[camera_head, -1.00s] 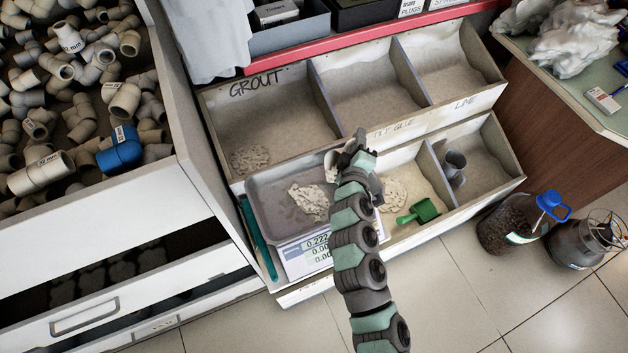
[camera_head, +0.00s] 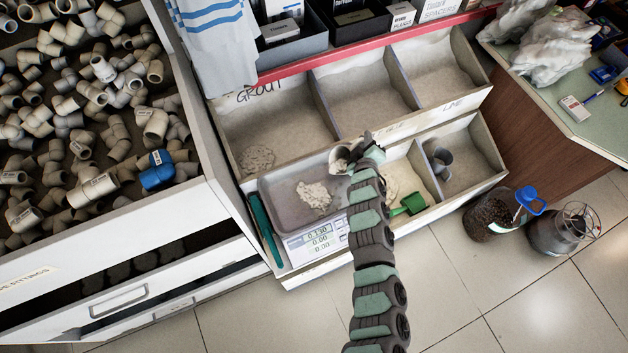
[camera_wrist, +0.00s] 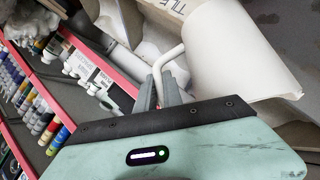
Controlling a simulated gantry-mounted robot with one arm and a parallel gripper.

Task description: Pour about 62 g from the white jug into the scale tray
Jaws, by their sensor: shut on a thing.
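My gripper (camera_head: 362,152) is shut on the handle of the white jug (camera_head: 342,158) near the right rim of the scale tray (camera_head: 275,205). In the wrist view the jug (camera_wrist: 240,55) is tilted, and my gripper (camera_wrist: 165,88) has its fingers around the thin handle (camera_wrist: 168,62). The jug's contents are hidden. A pale clumpy heap (camera_head: 314,196) lies in the tray. The scale display (camera_head: 318,240) shows small digits; the top line looks like 0.130 but is hard to read.
The grout bin (camera_head: 285,125) is behind the tray. A teal strip (camera_head: 262,225) lies left of the scale. A fittings drawer (camera_head: 200,218) borders the left.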

